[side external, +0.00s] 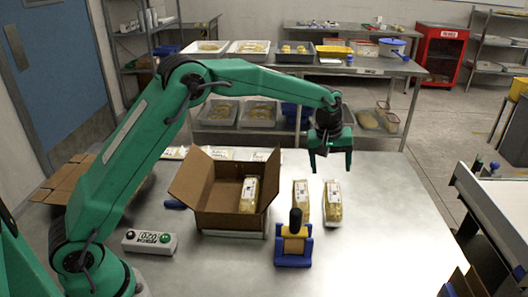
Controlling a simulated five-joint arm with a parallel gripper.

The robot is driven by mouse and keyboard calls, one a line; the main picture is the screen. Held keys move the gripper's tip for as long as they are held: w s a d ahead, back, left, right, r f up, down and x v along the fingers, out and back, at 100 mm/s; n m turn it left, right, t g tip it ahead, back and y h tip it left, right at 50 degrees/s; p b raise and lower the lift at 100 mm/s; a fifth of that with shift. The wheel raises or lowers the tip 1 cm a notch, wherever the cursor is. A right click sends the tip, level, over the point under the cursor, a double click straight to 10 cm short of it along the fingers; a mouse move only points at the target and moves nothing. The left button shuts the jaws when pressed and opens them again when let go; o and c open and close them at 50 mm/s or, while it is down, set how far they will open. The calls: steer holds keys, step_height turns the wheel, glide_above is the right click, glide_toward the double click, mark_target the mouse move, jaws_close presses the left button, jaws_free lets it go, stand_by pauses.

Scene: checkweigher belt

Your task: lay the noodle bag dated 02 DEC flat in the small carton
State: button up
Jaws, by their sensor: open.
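The small open carton (217,220) stands on the steel table with its flaps spread. One noodle bag (249,196) is inside it at the right, leaning upright with its top near the rim. Two more pale yellow noodle bags lie on the table to the right of the carton, a left one (301,201) and a right one (333,204), side by side with a small gap. The printed dates are too small to read, so I cannot tell which is 02 DEC. My gripper (331,168) is open and empty, fingers pointing down, above and behind the two bags.
A blue and yellow tool with a black knob (293,246) stands in front of the left bag. A button box (150,242) sits left of the carton. Flattened cardboard (62,182) lies far left. The table's right front is clear.

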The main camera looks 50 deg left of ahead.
steer(key=shift+r, duration=0.1)
stand_by(0.5)
steer(key=s+a+r+m+t, duration=0.1)
steer(key=s+a+r+m, duration=0.15)
steer(key=s+r, duration=0.55)
steer(key=s+a+r+m+t, duration=0.1)
steer(key=s+a+r+m, duration=0.15)
steer(key=s+r, duration=0.5)
steer(key=s+a+f+m, duration=0.1)
steer(key=s+a+f, duration=0.1)
steer(key=s, duration=0.9)
steer(key=s+a+f+m+t, duration=0.1)
steer(key=s+f+m, duration=0.1)
steer(key=s, duration=0.9)
steer(key=shift+s+a, duration=0.15)
steer(key=shift+a, duration=0.2)
steer(key=shift+o, duration=0.5)
